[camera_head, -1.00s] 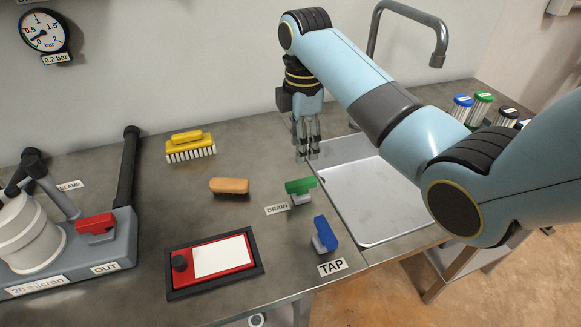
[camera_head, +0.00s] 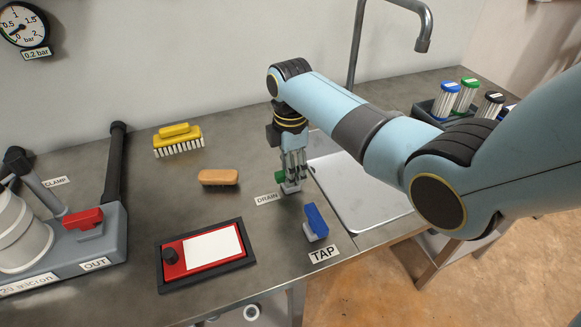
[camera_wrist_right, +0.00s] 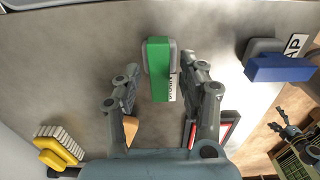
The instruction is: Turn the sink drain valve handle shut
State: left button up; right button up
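The green drain valve handle (camera_head: 280,177) stands on a grey base beside the DRAIN label (camera_head: 267,199), at the left edge of the sink. In the right wrist view the green handle (camera_wrist_right: 158,68) lies between the two fingers, with a gap on each side. My right gripper (camera_wrist_right: 165,85) is open around it. In the head view my right gripper (camera_head: 292,184) hangs over the handle and hides most of it.
The blue TAP handle (camera_head: 316,221) stands close by in front. The metal sink basin (camera_head: 365,195) is to the right. An orange-brown brush (camera_head: 218,177), a yellow brush (camera_head: 178,142) and a red-and-white pad (camera_head: 208,252) are to the left.

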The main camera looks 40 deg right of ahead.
jog(key=c, duration=0.4)
grip_shut()
jog(key=shift+r+m+p, duration=0.15)
jog(key=shift+m+p, duration=0.55)
jog(key=shift+p, duration=0.05)
jog(key=shift+m+p, duration=1)
jog(key=shift+m, duration=0.2)
jog(key=m+p, duration=0.1)
jog(key=m, duration=0.1)
jog(key=shift+m+p, duration=0.35)
jog(key=shift+m, duration=0.05)
jog(key=m+p, duration=0.2)
jog(key=m, duration=0.3)
pick_arm(q)
notch_tip(320, 180, up, 9)
jog(key=p, duration=0.1)
jog(key=shift+p, duration=0.35)
pick_arm(e)
jog(key=m, duration=0.6)
pick_arm(q)
jog(key=shift+w, duration=0.1)
pick_arm(e)
jog(key=shift+m, duration=0.3)
